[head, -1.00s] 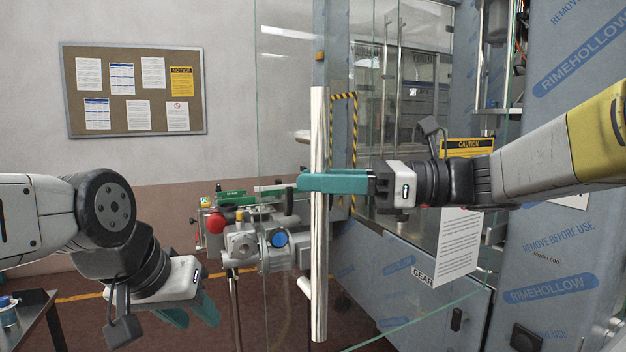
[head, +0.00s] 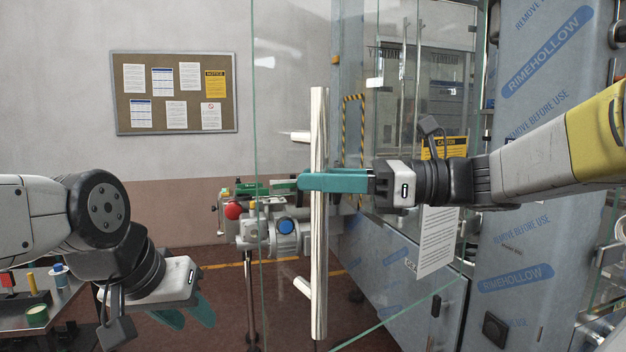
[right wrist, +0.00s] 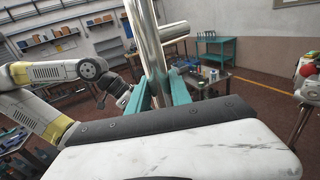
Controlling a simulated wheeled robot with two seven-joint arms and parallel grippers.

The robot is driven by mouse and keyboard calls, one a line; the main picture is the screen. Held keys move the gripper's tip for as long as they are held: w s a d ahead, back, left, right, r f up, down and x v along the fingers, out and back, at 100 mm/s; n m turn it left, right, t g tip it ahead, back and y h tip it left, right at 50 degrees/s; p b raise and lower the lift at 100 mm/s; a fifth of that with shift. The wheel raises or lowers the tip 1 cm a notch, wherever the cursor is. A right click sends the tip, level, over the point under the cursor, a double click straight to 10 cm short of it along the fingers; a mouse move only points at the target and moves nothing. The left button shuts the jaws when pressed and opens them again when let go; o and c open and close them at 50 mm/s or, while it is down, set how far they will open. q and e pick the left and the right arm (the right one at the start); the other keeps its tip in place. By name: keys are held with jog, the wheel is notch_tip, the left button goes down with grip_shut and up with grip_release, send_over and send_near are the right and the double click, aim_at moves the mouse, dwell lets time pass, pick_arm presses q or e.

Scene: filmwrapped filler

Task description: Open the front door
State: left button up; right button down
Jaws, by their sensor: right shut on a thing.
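The front door is a clear glass panel (head: 285,100) with a greenish edge, and it stands swung out from the grey machine. Its long vertical bar handle (head: 319,240) is pale metal on short standoffs. My right gripper (head: 305,181) is shut around the handle's middle. The right wrist view also shows the handle (right wrist: 148,45) between the teal fingers (right wrist: 160,92). My left gripper (head: 190,312) hangs at the lower left, pointing down, away from the door, with its teal fingers apart and nothing between them.
The grey machine (head: 400,290) with blue-printed film stands at the right. A bench (head: 60,310) with small items stands at the lower left. A notice board (head: 175,93) hangs on the wall.

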jog(key=c, duration=1.2)
grip_release()
jog(key=shift+o, duration=0.2)
jog(key=v, duration=0.7)
jog(key=shift+d, duration=0.4)
